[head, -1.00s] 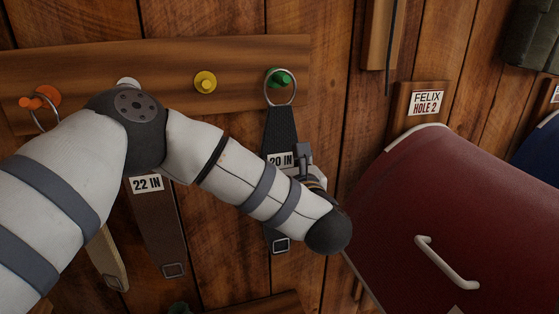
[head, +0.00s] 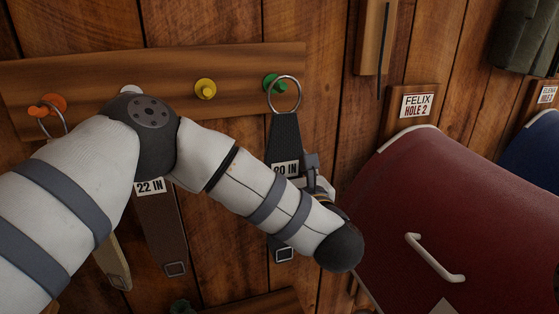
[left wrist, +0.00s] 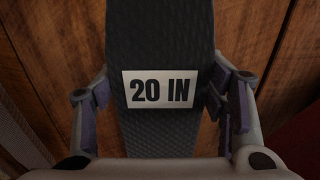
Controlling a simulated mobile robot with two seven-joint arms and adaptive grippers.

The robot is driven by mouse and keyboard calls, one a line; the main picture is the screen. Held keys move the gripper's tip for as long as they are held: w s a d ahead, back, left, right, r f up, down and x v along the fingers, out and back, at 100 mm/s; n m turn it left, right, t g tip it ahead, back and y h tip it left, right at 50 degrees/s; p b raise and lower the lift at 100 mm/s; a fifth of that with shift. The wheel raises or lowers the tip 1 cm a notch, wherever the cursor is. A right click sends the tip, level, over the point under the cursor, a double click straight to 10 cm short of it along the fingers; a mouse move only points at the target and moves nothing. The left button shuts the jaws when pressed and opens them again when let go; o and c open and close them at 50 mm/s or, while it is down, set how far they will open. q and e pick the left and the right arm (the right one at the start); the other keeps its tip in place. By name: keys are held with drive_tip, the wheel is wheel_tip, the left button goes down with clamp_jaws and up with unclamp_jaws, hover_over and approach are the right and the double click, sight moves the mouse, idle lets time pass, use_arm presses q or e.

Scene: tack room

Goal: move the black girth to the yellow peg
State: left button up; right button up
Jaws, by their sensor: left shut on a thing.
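The black girth (head: 284,136) is upright, with a metal ring at its top and a buckle at its bottom. Its "20 IN" label also shows in the left wrist view (left wrist: 160,90). The ring appears in front of the green peg (head: 272,82), overlapping it; I cannot tell whether the peg tip is still inside it. My left gripper (head: 311,172) is shut on the girth near its label, with fingers at both edges; the forearm hides part of the girth. The yellow peg (head: 205,89) is bare, left of the green peg. My right gripper is out of view.
The pegs sit on a wooden rail (head: 170,66). A brown "22 IN" girth (head: 160,225) hangs behind my arm, and a pale strap (head: 113,262) hangs left of it. An orange peg (head: 52,104) holds a ring. A red saddle rack cover (head: 450,200) stands close on the right.

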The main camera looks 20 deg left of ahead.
use_arm(q)
drive_tip(key=shift+r+p+v, duration=0.15)
drive_tip(key=shift+p+v, duration=0.1)
drive_tip(key=shift+v, duration=0.6)
drive_tip(key=shift+r+p+v, duration=0.1)
drive_tip(key=shift+p+v, duration=0.1)
drive_tip(key=shift+v, duration=1.55)
drive_tip(key=shift+s+d+f, duration=0.1)
drive_tip(key=shift+s+f, duration=0.05)
drive_tip(key=shift+f, duration=0.05)
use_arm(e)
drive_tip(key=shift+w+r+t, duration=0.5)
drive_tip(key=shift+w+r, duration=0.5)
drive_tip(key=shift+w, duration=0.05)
